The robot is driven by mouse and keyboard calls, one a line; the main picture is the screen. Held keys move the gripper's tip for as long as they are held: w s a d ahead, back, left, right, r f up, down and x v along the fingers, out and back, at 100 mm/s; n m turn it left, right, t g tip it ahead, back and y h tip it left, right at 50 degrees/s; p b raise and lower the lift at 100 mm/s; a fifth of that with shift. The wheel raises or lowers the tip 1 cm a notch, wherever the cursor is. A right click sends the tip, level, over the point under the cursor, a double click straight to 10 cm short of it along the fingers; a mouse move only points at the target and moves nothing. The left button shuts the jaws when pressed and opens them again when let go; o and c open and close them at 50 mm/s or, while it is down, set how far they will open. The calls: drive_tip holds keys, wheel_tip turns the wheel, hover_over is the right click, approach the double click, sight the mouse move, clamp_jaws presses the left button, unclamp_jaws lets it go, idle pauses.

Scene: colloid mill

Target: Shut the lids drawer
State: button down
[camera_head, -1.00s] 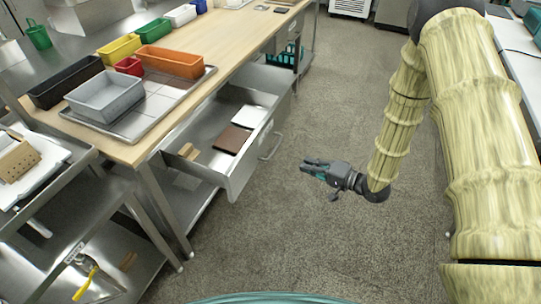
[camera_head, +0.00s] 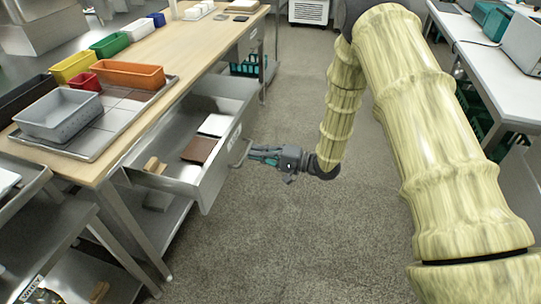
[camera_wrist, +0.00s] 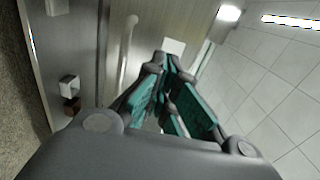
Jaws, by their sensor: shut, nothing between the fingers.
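The lids drawer (camera_head: 208,178) is a grey metal drawer standing open under the wooden-topped table. Inside it lie a brown flat piece (camera_head: 199,150), a white flat piece (camera_head: 215,125) and a small tan block (camera_head: 153,165). Its bar handle (camera_head: 243,153) is on the front panel. My gripper (camera_head: 252,155) is shut and empty, its fingertips close to the handle in the head view; I cannot tell whether they touch. In the wrist view the teal-padded fingers (camera_wrist: 165,62) point toward a grey metal panel with a pale bar.
A steel shelf unit (camera_head: 60,215) stands at the left. Grey floor (camera_head: 290,235) is clear below my gripper. A white-topped bench (camera_head: 490,75) is at the right.

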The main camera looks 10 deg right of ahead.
sight(231, 147)
drive_tip(key=shift+x, duration=3.15)
